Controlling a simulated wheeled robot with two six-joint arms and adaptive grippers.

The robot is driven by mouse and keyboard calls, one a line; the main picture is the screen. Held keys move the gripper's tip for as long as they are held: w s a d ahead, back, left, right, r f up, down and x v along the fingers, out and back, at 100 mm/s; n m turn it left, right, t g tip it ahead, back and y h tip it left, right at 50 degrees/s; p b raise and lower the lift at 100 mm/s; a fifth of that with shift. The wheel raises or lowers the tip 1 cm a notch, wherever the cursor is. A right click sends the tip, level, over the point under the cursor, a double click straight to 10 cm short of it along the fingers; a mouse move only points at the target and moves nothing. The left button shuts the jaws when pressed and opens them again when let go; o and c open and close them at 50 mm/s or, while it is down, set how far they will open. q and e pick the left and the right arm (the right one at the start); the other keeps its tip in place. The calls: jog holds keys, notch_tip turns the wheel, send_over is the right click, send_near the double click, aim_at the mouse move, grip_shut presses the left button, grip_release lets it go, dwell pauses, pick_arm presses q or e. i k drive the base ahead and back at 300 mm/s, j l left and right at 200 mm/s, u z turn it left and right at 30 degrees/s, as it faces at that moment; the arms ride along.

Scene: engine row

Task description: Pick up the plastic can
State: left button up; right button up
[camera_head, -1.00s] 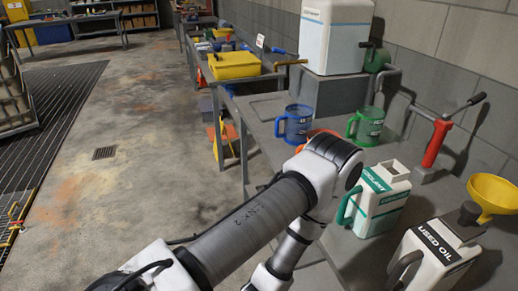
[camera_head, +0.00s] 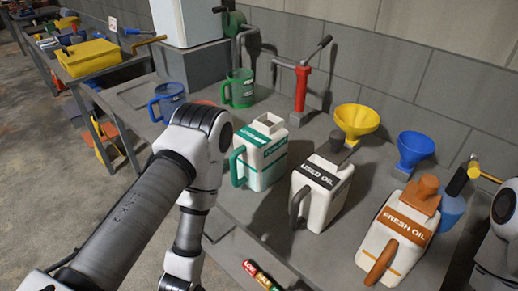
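Three white plastic cans stand upright on the grey bench. The coolant can (camera_head: 264,160) has a green label and green handle. The used oil can (camera_head: 318,197) has a black label, a dark cap and a dark handle. The fresh oil can (camera_head: 392,248) has an orange label, cap and handle. I cannot tell which one the task means. My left arm comes in from the left and bends down in front of the bench, left of the coolant can; its gripper is out of view. Part of my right arm shows at the right edge; its gripper is out of view.
Yellow (camera_head: 356,121) and blue (camera_head: 413,149) funnels stand behind the cans. A blue jug (camera_head: 168,100), a green jug (camera_head: 238,91) and a red-bodied tool (camera_head: 301,90) stand farther back against the wall. Small coloured items (camera_head: 263,275) lie at the bench's front edge.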

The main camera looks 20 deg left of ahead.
aim_at(258, 160)
jog(key=k+j+u, duration=0.45)
jog(key=j+u, duration=0.3)
jog(key=l, duration=0.1)
